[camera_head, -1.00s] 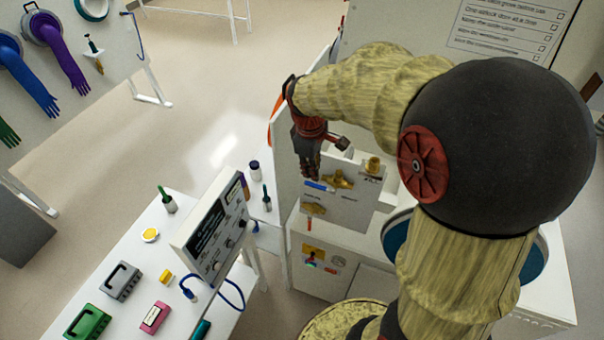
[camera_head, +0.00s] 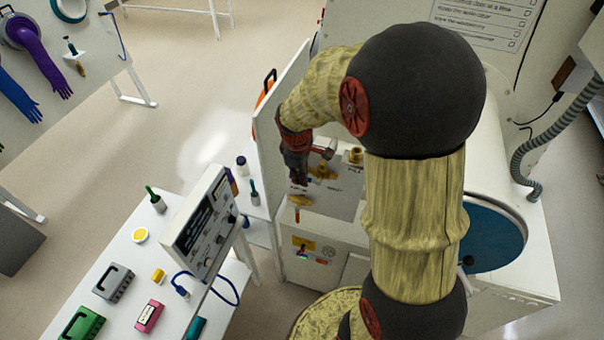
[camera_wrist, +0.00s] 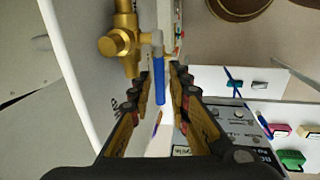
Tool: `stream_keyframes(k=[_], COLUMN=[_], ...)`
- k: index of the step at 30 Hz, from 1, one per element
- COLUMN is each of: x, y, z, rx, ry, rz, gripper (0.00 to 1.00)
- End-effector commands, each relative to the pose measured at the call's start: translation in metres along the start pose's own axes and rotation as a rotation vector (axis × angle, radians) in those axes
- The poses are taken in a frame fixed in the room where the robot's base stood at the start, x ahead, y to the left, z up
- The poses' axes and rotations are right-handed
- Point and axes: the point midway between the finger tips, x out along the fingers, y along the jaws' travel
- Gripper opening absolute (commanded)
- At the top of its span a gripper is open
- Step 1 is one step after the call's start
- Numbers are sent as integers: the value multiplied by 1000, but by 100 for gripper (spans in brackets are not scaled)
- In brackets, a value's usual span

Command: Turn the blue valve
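The blue valve handle (camera_wrist: 159,75) is a blue lever hanging from a brass valve body (camera_wrist: 120,42) in the wrist view. My gripper (camera_wrist: 164,78) is open, with one finger on each side of the lever's lower part. The left finger looks very close to the lever, and a gap shows on the right; I cannot tell whether either touches. In the head view my gripper (camera_head: 298,178) is in front of the valve panel (camera_head: 340,203) and hides the blue lever. A brass fitting (camera_head: 322,171) shows just right of it.
A white upright board (camera_head: 268,150) stands close left of my gripper. A second brass fitting (camera_head: 355,155) is on the panel's right. A bench (camera_head: 130,270) with a control box (camera_head: 200,220) and several small items stands at the left.

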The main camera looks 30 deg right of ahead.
Motion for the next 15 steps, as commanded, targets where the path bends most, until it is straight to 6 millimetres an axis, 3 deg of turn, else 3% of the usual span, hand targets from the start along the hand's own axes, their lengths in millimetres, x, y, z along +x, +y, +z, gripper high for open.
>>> stream_keyframes(k=[3, 12, 15], x=[0, 0, 0], y=[0, 0, 0], z=[0, 0, 0], rx=[0, 0, 0], ry=[0, 0, 0], rz=[0, 0, 0], gripper=[18, 1, 0])
